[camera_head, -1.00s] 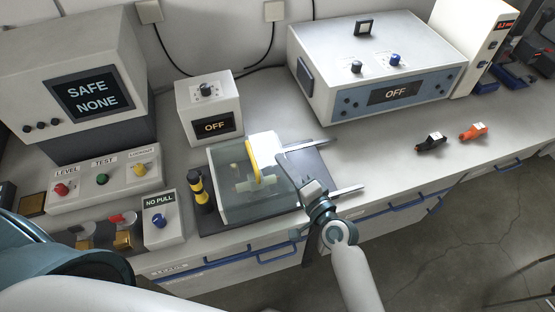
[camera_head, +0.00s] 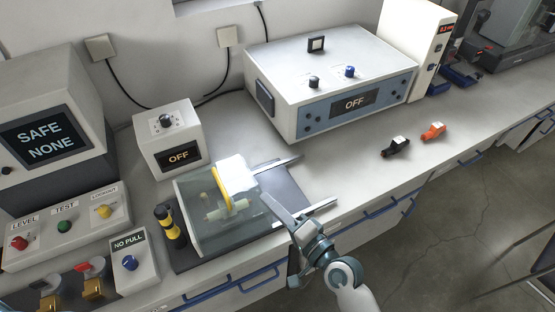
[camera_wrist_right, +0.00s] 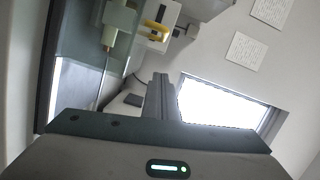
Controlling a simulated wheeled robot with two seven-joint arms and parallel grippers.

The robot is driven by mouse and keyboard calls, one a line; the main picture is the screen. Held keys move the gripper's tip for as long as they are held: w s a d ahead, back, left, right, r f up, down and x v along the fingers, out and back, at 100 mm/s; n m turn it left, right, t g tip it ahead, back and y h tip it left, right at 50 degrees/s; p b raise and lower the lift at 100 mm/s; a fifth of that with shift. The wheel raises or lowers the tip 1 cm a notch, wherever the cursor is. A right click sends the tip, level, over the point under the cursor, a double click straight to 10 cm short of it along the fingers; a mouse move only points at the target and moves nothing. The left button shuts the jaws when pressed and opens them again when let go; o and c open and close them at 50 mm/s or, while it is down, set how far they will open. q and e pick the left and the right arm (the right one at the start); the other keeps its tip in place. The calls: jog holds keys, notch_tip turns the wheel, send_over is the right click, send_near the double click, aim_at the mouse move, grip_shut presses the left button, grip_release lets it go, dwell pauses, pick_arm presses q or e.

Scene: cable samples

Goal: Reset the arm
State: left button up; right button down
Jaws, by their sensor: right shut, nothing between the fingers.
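My right gripper (camera_head: 271,201) is shut and empty. It is at the right side of a clear-covered fixture (camera_head: 205,238), which has a yellow handle (camera_head: 221,190) and a white block (camera_head: 236,170). Two metal rails (camera_head: 312,211) stick out to the right of the fixture. In the right wrist view, the shut fingers (camera_wrist_right: 160,80) point up the picture, with the clear cover (camera_wrist_right: 82,35) and yellow part (camera_wrist_right: 155,31) to their upper left. I cannot tell from these views whether the fingers touch the rail. My left gripper is not in view.
A box reading OFF (camera_head: 168,142) and a larger OFF unit (camera_head: 330,85) stand behind. A black connector (camera_head: 396,147) and an orange connector (camera_head: 433,131) lie on the bench at the right. A yellow-black post (camera_head: 170,228) and NO PULL box (camera_head: 131,269) are left. Bench around the connectors is clear.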

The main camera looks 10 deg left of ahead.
jog(key=s+d+f+n+g+h, duration=0.4)
jog(key=s+d+f+n+h, duration=0.3)
jog(key=s+d+f, duration=0.55)
jog(key=s+d+n+g+h, duration=0.1)
jog(key=s+d+g+h, duration=0.15)
jog(key=s+d, duration=0.45)
jog(key=s+d+g+h, duration=0.1)
jog(key=s+d+h, duration=0.2)
jog(key=d, duration=0.8)
notch_tip(320, 180, down, 31)
jog(key=s+g+b, duration=0.2)
jog(key=s+d+f, duration=0.1)
jog(key=s+f, duration=0.8)
jog(key=s+d+f+b, duration=0.1)
jog(key=s+d+f, duration=0.1)
jog(key=s+f, duration=0.6)
jog(key=shift+s+d+f+g+h, duration=0.35)
jog(key=shift+f+g, duration=0.1)
jog(key=shift+f, duration=0.25)
